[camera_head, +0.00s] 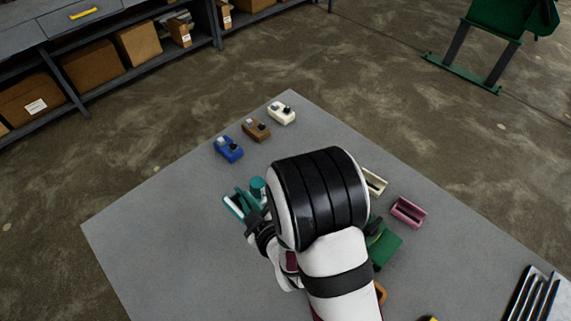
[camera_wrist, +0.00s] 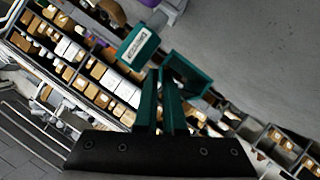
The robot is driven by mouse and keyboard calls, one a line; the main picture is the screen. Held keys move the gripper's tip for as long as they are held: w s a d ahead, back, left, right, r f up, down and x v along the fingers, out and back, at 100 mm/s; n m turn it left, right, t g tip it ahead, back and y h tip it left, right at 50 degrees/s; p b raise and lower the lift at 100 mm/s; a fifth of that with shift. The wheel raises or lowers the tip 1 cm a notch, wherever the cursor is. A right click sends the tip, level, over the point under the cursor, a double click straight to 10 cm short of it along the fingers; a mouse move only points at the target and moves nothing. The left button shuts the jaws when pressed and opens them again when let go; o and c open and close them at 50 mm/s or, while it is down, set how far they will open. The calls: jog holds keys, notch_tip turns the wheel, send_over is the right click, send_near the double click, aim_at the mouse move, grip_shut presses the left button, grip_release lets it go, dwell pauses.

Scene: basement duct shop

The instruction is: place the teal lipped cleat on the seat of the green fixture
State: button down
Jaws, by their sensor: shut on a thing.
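The teal lipped cleat (camera_head: 232,207) shows at the left of my wrist in the head view, long and tilted, with a pale strip along it. My gripper (camera_head: 249,219) is shut on it; my white and black wrist hides much of the grip. In the wrist view, teal parts fill the middle above the black palm: a labelled block and an open-sided piece (camera_wrist: 188,73) beyond my gripper (camera_wrist: 159,90). I cannot tell exactly where fingers end and cleat begins there. The green fixture (camera_head: 386,249) sits on the table right of my arm, partly hidden by it.
Blue (camera_head: 229,149), brown (camera_head: 256,130) and white (camera_head: 282,113) blocks with small knobs line the far table edge. Cream (camera_head: 374,183) and pink (camera_head: 408,211) channels lie right of my wrist. A ribbed metal piece (camera_head: 535,295) is at lower right. The grey table's (camera_head: 165,235) left side is clear.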

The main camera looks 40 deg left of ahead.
notch_tip(320, 180, down, 6)
jog(key=shift+f, duration=0.15)
jog(key=shift+f, duration=0.15)
jog(key=c, duration=1)
grip_release()
jog(key=v, duration=0.7)
jog(key=shift+d, duration=0.1)
jog(key=shift+c, duration=1.1)
jog(key=shift+s+d+r, duration=0.1)
jog(key=shift+r, duration=0.2)
jog(key=shift+c, duration=0.9)
